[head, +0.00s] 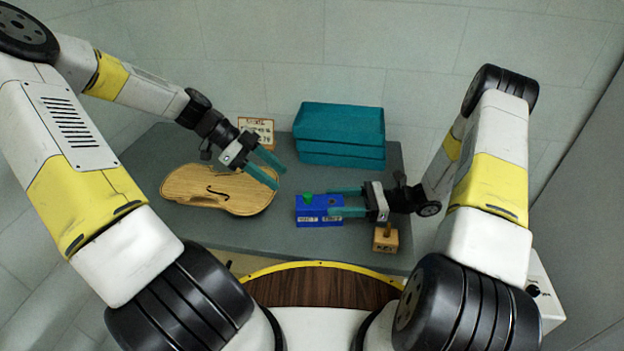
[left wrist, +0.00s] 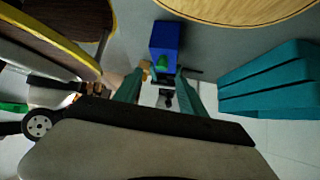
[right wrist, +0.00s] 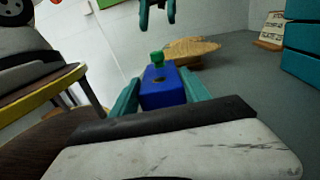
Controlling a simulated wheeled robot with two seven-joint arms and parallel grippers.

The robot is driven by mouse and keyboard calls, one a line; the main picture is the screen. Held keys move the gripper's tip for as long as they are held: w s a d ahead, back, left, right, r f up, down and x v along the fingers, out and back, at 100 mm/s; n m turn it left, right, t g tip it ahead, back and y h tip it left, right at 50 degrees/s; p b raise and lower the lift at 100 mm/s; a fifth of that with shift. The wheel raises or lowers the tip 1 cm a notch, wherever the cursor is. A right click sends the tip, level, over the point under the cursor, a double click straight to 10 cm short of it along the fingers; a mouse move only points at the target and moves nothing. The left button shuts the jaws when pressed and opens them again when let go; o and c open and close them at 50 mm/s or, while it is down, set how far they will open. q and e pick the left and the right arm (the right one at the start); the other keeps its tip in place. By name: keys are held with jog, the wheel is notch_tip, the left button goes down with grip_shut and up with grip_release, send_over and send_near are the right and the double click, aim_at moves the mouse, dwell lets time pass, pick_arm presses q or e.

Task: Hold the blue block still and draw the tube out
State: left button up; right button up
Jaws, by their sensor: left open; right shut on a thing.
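The blue block (head: 312,218) sits on the grey bench, with small white labels on its front. A green tube (head: 308,198) stands upright in its top near the left end, only its upper part showing. It also shows in the right wrist view (right wrist: 157,60). My right gripper (head: 331,202) reaches in from the right and is shut on the block's right part, a finger on each side; the right wrist view shows the block (right wrist: 163,92) between the fingers. My left gripper (head: 279,178) is open and empty, above the bench, to the upper left of the block and apart from the tube.
A wooden violin body (head: 190,186) lies left of the block, partly below my left gripper. Teal cases (head: 340,135) are stacked behind. A small sign (head: 256,130) stands at the back. A small wooden block with a peg (head: 385,241) sits near the front right edge.

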aim_at(308, 194)
pick_arm(q)
jog(key=d+r+m+t+y, duration=0.2)
jog(key=d+r+m+y, duration=0.5)
jog(key=d+m+y, duration=0.4)
jog(key=shift+m+h, duration=0.6)
jog(key=shift+h, duration=0.1)
jog(key=f, duration=0.4)
jog(key=a+f, duration=0.1)
jog(key=f, duration=0.3)
jog(key=s+a+f, duration=0.1)
jog(key=f, duration=0.3)
jog(key=shift+a+f, duration=0.15)
jog(key=shift+f, duration=0.05)
jog(key=shift+w, duration=0.1)
grip_shut()
